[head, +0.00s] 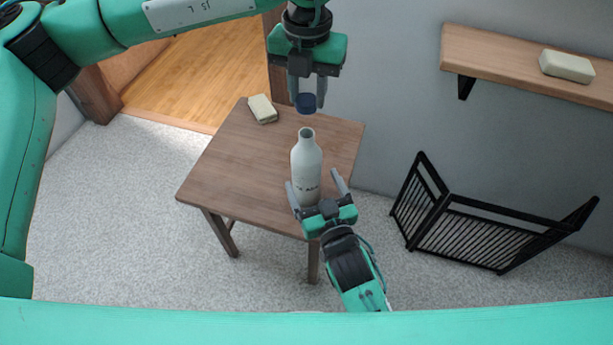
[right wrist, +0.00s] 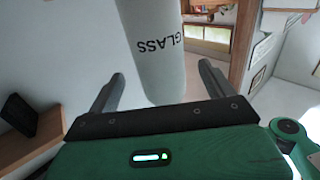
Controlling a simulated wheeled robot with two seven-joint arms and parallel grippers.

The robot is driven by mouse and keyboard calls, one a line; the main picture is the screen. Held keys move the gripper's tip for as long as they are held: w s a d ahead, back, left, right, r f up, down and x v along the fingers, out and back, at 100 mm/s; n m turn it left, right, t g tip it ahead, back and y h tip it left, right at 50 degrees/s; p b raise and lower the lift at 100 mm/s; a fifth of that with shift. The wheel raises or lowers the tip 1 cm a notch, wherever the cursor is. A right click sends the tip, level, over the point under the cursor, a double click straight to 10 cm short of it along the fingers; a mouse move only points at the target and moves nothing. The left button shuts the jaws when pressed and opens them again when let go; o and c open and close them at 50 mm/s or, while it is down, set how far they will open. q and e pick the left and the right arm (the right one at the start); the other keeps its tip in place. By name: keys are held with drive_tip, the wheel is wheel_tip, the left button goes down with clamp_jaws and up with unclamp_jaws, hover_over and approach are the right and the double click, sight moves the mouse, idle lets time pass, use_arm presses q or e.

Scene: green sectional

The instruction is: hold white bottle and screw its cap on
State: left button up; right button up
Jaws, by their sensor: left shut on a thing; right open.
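The white bottle (head: 307,168) stands upright on the small wooden table (head: 225,165), its neck open at the top. The dark blue cap (head: 306,103) is held by my left gripper (head: 306,98), which is shut on it above the bottle, with a gap between cap and neck. My right gripper (head: 317,187) is open at the lower part of the bottle, with a finger on either side. In the right wrist view the bottle (right wrist: 157,50) with the lettering "GLASS" shows between the open fingers of my right gripper (right wrist: 160,80), apart from both.
A cream block (head: 262,108) lies at the table's back left corner. A wooden wall shelf (head: 500,62) with another pale block (head: 567,66) is at the upper right. A black slatted rack (head: 470,230) stands on the floor at right. The table's left part is clear.

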drive_tip(key=x, duration=0.5)
drive_tip(key=shift+w+a, duration=0.15)
drive_tip(key=shift+w, duration=0.15)
drive_tip(key=c, duration=1.5)
use_arm(q)
hover_over(307, 132)
drive_tip(key=shift+f, duration=2.5)
use_arm(e)
drive_tip(key=shift+o, duration=0.2)
use_arm(q)
drive_tip(key=shift+f, duration=0.9)
drive_tip(key=shift+f, duration=0.5)
